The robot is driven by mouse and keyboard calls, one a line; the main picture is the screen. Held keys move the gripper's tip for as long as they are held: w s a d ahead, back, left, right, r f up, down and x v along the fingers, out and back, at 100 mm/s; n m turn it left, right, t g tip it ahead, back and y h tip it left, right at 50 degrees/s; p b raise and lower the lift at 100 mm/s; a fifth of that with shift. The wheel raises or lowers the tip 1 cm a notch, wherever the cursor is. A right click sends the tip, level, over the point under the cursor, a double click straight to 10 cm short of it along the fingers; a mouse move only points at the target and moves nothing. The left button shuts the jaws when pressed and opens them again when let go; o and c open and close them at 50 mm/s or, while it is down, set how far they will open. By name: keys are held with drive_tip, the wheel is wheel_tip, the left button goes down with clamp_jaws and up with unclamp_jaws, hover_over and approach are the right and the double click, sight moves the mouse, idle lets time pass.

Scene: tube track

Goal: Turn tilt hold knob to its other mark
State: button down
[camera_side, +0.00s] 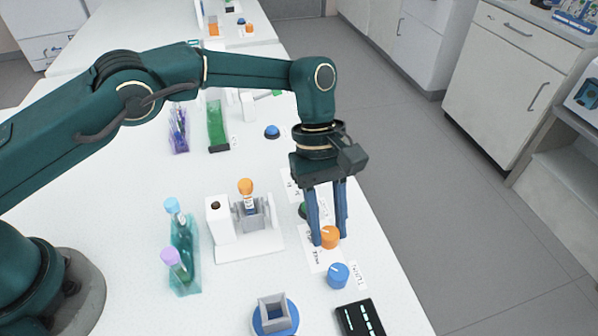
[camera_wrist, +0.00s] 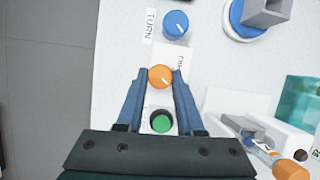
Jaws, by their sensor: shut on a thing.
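The orange knob (camera_side: 330,236) stands on a white labelled plate near the table's right edge; it also shows in the wrist view (camera_wrist: 160,76). My gripper (camera_side: 329,240) points down with its two blue fingers shut on the sides of this knob. In the wrist view the fingertips (camera_wrist: 160,74) flank the knob, and its white pointer line slants toward the lower right. The label on its plate (camera_side: 319,259) is partly covered and hard to read, and I cannot make out the marks.
A blue knob (camera_side: 338,275) labelled TURN is close in front. A green button (camera_wrist: 161,123) lies behind, between the fingers in the wrist view. A white stand (camera_side: 247,240) holds an orange-capped tube to the left. A blue round base (camera_side: 274,318) and black panel (camera_side: 360,319) are nearer the front.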

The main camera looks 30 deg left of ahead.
sight(328, 229)
drive_tip(key=c, duration=0.5)
unclamp_jaws()
drive_tip(key=shift+c, duration=0.2)
drive_tip(key=shift+v, duration=2.6)
